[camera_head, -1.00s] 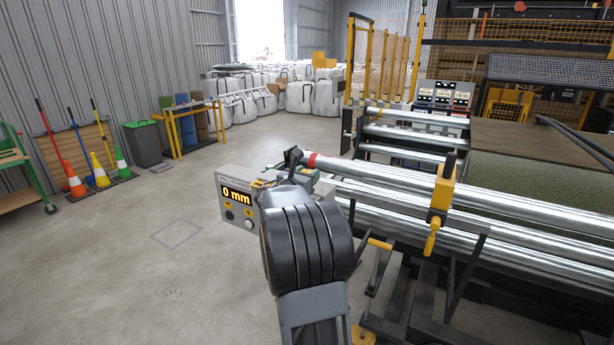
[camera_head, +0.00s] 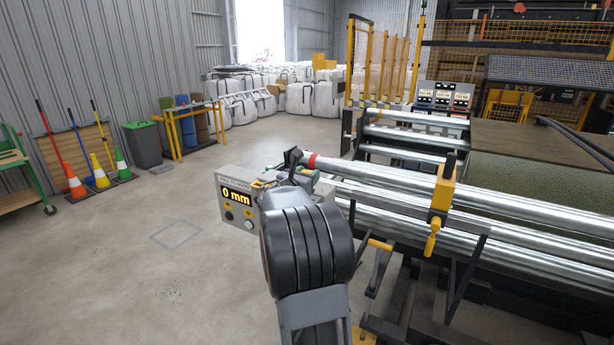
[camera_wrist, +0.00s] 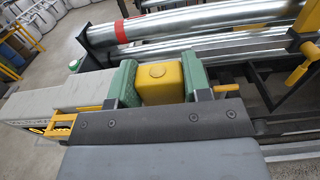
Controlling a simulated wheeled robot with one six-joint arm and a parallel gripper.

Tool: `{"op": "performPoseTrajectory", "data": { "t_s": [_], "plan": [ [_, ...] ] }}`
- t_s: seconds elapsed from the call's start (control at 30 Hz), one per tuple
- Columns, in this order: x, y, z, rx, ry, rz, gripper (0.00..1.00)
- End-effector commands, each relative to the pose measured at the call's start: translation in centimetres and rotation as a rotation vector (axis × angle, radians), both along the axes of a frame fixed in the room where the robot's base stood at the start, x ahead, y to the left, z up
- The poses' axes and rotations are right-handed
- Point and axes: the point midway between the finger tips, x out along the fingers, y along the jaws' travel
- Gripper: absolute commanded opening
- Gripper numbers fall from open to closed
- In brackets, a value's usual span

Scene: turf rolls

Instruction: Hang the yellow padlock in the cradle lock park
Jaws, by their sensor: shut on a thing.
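The yellow padlock (camera_wrist: 161,84) is a rounded yellow block between the two green fingers of my gripper (camera_wrist: 163,72), which is shut on it in the wrist view. Its shackle is not visible. In the head view, my arm hides the padlock, and only part of my gripper (camera_head: 305,176) shows beyond the black wrist. The held padlock is near the left end of the silver rollers, beside the grey display box (camera_head: 235,209). A yellow bracket-like part (camera_wrist: 62,126) shows by the box in the wrist view. I cannot tell whether it is the cradle lock park.
Silver rollers (camera_head: 400,185) run to the right, close beyond my gripper. A yellow clamp with a handle (camera_head: 441,200) sits on them. Black frame arms stand below. Cones (camera_head: 100,172), a bin (camera_head: 145,145) and white bags (camera_head: 240,108) are farther back.

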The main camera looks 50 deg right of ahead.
Motion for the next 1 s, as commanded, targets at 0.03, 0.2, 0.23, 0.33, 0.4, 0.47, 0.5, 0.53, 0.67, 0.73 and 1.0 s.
{"op": "performPoseTrajectory", "data": {
  "t_s": [0.03,0.2,0.23,0.33,0.4,0.47,0.5,0.53,0.67,0.73,1.0],
  "plan": [
    [0.0,0.0,-0.1,-0.001,0.000,0.000,0.18],
    [0.0,0.0,-0.5,0.000,0.000,0.000,0.18],
    [0.0,0.0,-0.6,0.000,0.000,0.000,0.18],
    [0.0,0.0,-0.9,0.000,0.000,0.000,0.18],
    [0.0,0.0,-1.0,0.000,0.000,0.000,0.18],
    [0.0,0.0,-1.2,0.000,0.000,0.000,0.18],
    [0.0,0.0,-1.3,0.000,0.000,0.000,0.18],
    [0.0,0.0,-1.4,0.000,0.000,0.000,0.18],
    [0.0,0.0,-1.7,0.000,0.000,0.000,0.18],
    [0.0,0.0,-1.9,0.000,0.000,0.000,0.18],
    [0.0,0.0,-2.5,0.000,0.000,0.000,0.18]
  ]
}}
